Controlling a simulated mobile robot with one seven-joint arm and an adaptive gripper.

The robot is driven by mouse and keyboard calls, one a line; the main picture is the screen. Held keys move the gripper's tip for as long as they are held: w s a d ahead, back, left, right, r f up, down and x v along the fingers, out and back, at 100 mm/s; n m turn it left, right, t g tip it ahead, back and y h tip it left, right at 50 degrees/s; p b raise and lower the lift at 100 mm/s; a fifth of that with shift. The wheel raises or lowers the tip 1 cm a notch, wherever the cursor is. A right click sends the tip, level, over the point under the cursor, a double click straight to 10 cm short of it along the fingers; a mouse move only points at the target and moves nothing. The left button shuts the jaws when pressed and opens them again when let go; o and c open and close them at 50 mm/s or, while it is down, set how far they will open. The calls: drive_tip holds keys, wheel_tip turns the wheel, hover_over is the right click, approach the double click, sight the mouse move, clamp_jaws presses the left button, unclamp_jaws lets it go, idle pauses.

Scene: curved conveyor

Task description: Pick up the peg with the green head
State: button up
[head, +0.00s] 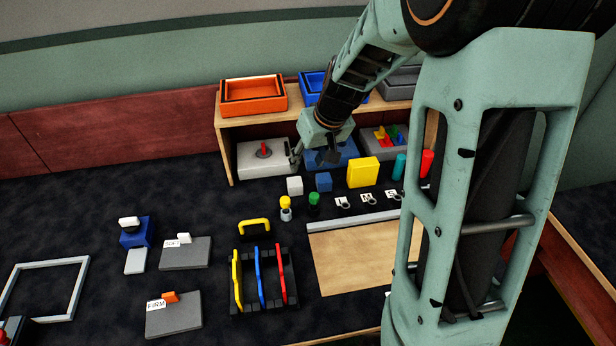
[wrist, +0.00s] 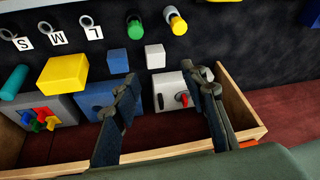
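The peg with the green head (head: 314,199) stands on the dark table, just right of a peg with a yellow head (head: 285,203). In the wrist view, the green-headed peg (wrist: 135,29) is near the top edge, left of the yellow-headed peg (wrist: 177,23). My gripper (head: 314,158) is in front of the wooden shelf, beyond the pegs as the head view sees it. Its two fingers (wrist: 162,88) are spread apart with nothing between them in the wrist view. The gripper is apart from both pegs.
A white cube (head: 294,186), a blue cube (head: 323,182) and a yellow block (head: 362,172) stand between the pegs and the shelf (head: 224,148). Labelled rings (head: 367,198) lie right of the pegs. A rack (head: 262,305) with coloured handles is nearer.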

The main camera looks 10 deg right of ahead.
sight(315, 196)
drive_tip(key=d+f+n, duration=0.1)
drive_tip(key=f+n, duration=0.1)
drive_tip(key=f, duration=0.1)
drive_tip(key=f+n+p, duration=0.1)
drive_tip(key=f+n, duration=0.1)
drive_tip(key=f, duration=0.1)
drive_tip(key=s+d+f+n+y, duration=0.1)
drive_tip(key=f+n, duration=0.1)
drive_tip(key=f, duration=0.1)
drive_tip(key=shift+d+f+g+p, duration=0.25)
drive_tip(key=shift+d+g+p, duration=0.05)
drive_tip(key=shift+x, duration=2.55)
drive_tip(key=shift+d, duration=0.2)
clamp_jaws()
